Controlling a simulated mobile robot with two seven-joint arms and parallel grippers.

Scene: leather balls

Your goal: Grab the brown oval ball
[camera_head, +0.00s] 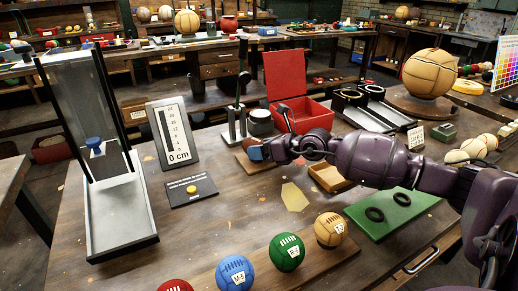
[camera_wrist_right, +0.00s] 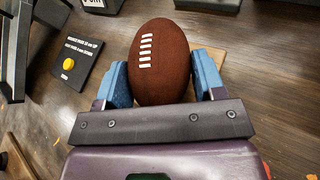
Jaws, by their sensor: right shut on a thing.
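The brown oval ball (camera_wrist_right: 160,45) with white laces sits between the blue fingers of my right gripper (camera_wrist_right: 162,78) in the right wrist view. Both fingers press on its sides, and the gripper is shut on it. In the head view my right gripper (camera_head: 256,152) is over a small wooden board (camera_head: 246,166) near the middle of the table; the ball is mostly hidden there by the gripper. I cannot tell whether the ball touches the board. My left gripper is not in view.
A height gauge (camera_head: 174,133) and a black plate with a yellow button (camera_head: 192,190) stand left of the gripper. A clear-backed metal stand (camera_head: 122,225) is further left. A red box (camera_head: 305,115) is behind. Several coloured balls line the front, including a green one (camera_head: 286,252).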

